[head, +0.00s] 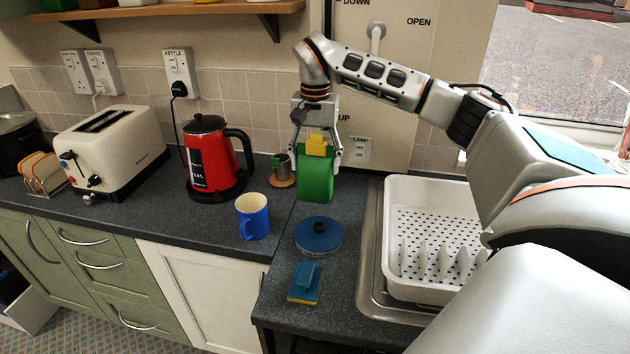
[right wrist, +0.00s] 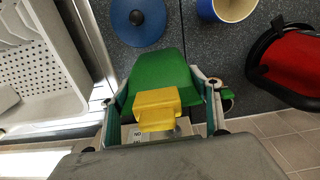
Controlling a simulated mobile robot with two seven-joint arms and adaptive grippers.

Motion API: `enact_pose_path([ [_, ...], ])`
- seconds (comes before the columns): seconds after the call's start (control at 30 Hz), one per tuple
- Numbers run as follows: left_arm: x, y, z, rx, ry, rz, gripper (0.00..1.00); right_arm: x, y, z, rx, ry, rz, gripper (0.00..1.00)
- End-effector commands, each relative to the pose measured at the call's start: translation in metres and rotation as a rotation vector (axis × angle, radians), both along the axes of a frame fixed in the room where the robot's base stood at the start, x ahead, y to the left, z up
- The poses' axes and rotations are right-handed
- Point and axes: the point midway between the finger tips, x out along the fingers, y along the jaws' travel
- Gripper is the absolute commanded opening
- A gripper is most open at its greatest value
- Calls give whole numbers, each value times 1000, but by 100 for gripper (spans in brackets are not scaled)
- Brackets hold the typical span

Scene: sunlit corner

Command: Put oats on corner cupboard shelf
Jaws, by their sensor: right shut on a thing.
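My right gripper (head: 322,155) is shut on a green pack (head: 315,178) with a yellow clip-like top (head: 318,145). I take this for the oats, but no label is readable. The gripper's fingers are on both sides of the yellow top. The pack is upright over the worktop, behind the blue lid; I cannot tell whether its base touches. The right wrist view shows the green pack (right wrist: 158,75) and yellow top (right wrist: 157,108) between the fingers. A closed cream panel with a knob (head: 377,30), marked OPEN, is behind the arm, perhaps the corner cupboard. My left gripper is out of view.
Close around the pack are a metal cup (head: 281,166) on a coaster, a red kettle (head: 215,160), a blue mug (head: 253,216) and a blue lid (head: 318,235). A sponge (head: 306,283) lies in front. A white drainer (head: 432,225) is right. A wooden shelf (head: 200,12) hangs upper left.

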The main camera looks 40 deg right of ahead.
Motion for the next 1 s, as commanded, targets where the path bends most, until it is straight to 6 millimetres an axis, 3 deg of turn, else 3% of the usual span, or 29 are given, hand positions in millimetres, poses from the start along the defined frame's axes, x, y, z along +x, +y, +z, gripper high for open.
enact_pose_path([
  [0.5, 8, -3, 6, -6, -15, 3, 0, 0, 1, -52, 1, 0, 1, 20],
  [0.97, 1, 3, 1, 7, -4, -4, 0, 1, 0, -58, 1, -2, 0, 20],
  [1.0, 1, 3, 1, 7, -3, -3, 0, 0, 0, -59, 0, -1, 0, 70],
])
